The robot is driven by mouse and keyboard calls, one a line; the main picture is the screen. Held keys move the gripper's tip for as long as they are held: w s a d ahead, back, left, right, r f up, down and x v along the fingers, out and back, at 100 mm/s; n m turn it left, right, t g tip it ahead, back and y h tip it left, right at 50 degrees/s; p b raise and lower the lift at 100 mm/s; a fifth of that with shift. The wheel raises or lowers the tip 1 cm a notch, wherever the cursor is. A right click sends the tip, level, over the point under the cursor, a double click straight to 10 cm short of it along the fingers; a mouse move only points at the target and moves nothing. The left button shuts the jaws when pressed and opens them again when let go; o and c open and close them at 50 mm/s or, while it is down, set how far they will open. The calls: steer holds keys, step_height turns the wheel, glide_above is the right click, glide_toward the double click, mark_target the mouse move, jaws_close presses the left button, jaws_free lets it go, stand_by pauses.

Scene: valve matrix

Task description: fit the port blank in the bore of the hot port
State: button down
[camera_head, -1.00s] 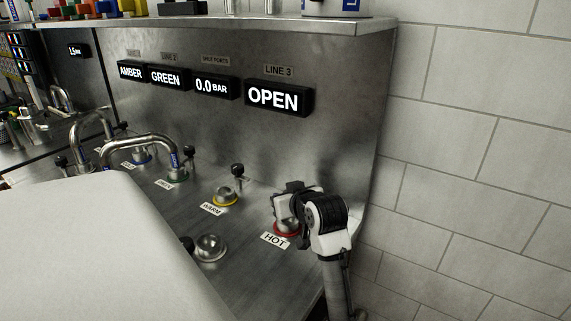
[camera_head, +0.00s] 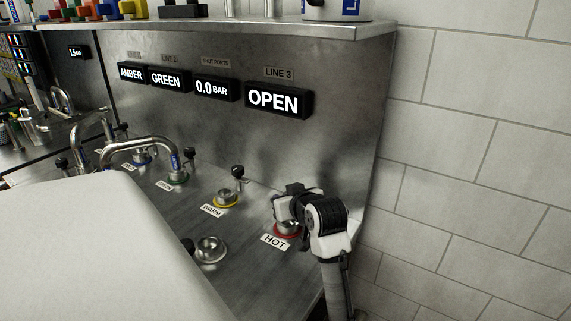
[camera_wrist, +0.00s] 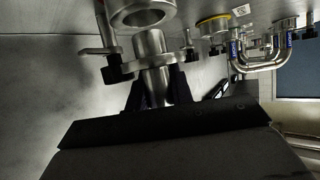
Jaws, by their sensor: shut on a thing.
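The hot port (camera_head: 287,234), a steel collar on a red ring behind the HOT label (camera_head: 274,241), stands at the right end of the steel counter. My gripper (camera_head: 290,212) is directly over it and hides part of it. In the wrist view my gripper (camera_wrist: 155,92) is shut on the port blank (camera_wrist: 153,62), a plain steel plug. The port's steel collar (camera_wrist: 140,8) with its open bore shows at the top of that view, just beyond the blank's end. I cannot tell whether the blank touches the rim.
A black-knobbed valve (camera_wrist: 115,72) stands close beside my gripper in the wrist view. The warm port (camera_head: 227,198), with a yellow ring, is to the left. Another steel fitting (camera_head: 210,248) sits nearer. The LINE 3 display (camera_head: 276,100) reads OPEN. A tiled wall is at the right.

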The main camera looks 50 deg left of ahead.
steer(key=shift+f+b, duration=0.8)
steer(key=shift+f, duration=0.9)
steer(key=c, duration=1.1)
jaws_free()
steer(key=shift+r, duration=0.1)
steer(key=shift+c, duration=0.2)
steer(key=shift+d, duration=0.1)
steer(key=b+v, duration=0.1)
steer(key=v, duration=1.2)
steer(key=shift+s+d+r, duration=0.15)
steer(key=shift+d, duration=0.05)
steer(key=shift+r, duration=0.1)
step_height(320, 180, up, 8)
steer(key=p, duration=0.7)
